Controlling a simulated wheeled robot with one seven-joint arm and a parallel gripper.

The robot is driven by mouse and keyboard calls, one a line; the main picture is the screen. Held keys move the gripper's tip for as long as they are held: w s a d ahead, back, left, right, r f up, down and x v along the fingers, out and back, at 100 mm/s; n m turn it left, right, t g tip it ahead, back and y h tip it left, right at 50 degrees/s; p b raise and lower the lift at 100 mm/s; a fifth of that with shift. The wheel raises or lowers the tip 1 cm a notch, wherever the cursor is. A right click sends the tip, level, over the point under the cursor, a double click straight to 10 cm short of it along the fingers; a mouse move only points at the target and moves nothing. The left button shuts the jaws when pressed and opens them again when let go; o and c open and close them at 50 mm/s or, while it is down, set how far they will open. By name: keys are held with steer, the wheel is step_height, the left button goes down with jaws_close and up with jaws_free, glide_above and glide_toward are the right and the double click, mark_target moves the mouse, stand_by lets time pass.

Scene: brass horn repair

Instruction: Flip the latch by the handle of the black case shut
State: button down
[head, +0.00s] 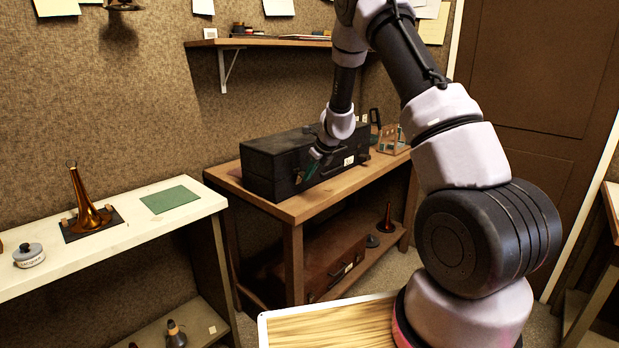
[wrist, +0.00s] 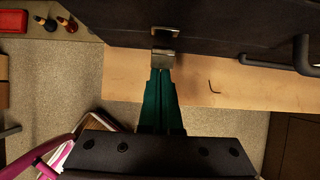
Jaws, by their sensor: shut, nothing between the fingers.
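The black case (head: 262,172) stands closed on the wooden workbench, and its dark front face fills the top of the wrist view (wrist: 225,25). A metal latch (wrist: 164,58) sits on that face, with a metal catch (wrist: 166,32) just above it in the picture. The dark handle (wrist: 270,64) is to the right of the latch. My gripper (wrist: 162,72) is shut and empty, its green fingertips at the latch's lower edge in the picture; I cannot tell if they touch. In the head view my gripper (head: 313,167) is at the case front. The latch's exact angle is unclear.
The bench top (head: 300,209) is narrow in front of the case. A small wooden rack (head: 390,140) stands at its right end. A brown case (head: 325,268) lies on the shelf below. A white bench (head: 140,235) at left holds a brass horn bell (head: 87,210) and green mat (head: 170,199).

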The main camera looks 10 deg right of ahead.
steer(key=shift+w+a+r, duration=0.1)
steer(key=shift+w+r, duration=0.05)
steer(key=shift+r, duration=0.1)
steer(key=shift+r, duration=0.8)
